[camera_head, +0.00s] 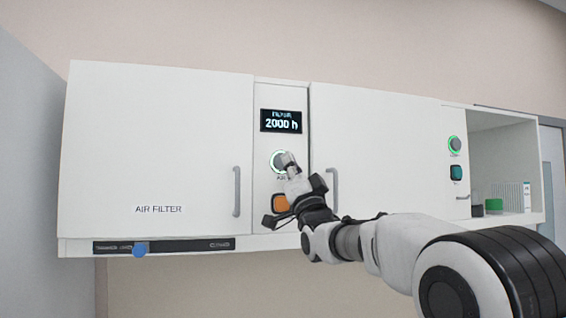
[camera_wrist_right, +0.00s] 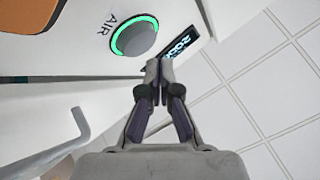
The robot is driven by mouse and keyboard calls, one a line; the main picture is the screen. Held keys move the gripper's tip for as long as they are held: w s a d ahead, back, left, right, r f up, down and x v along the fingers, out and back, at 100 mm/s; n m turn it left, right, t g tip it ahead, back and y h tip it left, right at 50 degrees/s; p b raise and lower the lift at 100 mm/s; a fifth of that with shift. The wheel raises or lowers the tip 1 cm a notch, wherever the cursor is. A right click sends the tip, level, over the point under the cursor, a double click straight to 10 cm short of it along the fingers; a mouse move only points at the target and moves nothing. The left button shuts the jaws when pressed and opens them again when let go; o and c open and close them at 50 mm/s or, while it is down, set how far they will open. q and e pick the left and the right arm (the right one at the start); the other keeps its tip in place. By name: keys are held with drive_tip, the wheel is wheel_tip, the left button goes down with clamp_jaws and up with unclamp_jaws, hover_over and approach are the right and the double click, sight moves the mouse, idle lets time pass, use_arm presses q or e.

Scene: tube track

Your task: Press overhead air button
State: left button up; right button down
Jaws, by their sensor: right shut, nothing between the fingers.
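The air button (camera_head: 277,160) is a round grey button with a lit green ring on the narrow centre panel of the overhead cabinet, below a display (camera_head: 281,121) reading 2000 h. In the right wrist view the button (camera_wrist_right: 134,38) shows whole, with "AIR" beside it. My right gripper (camera_head: 287,160) is shut and empty, and its tips overlap the button's right edge in the head view. My left gripper is not in view.
An orange square button (camera_head: 281,203) sits below the air button. Door handles (camera_head: 236,191) (camera_head: 332,190) flank the panel. Another green-ringed button (camera_head: 454,145) and a teal button (camera_head: 456,173) are further right, beside an open shelf (camera_head: 500,150).

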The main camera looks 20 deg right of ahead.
drive_tip(key=shift+w+f, duration=0.15)
drive_tip(key=shift+w, duration=0.05)
idle(0.3)
drive_tip(key=shift+w, duration=0.2)
drive_tip(key=shift+w, duration=0.1)
drive_tip(key=shift+r+p, duration=0.2)
drive_tip(key=shift+p, duration=0.25)
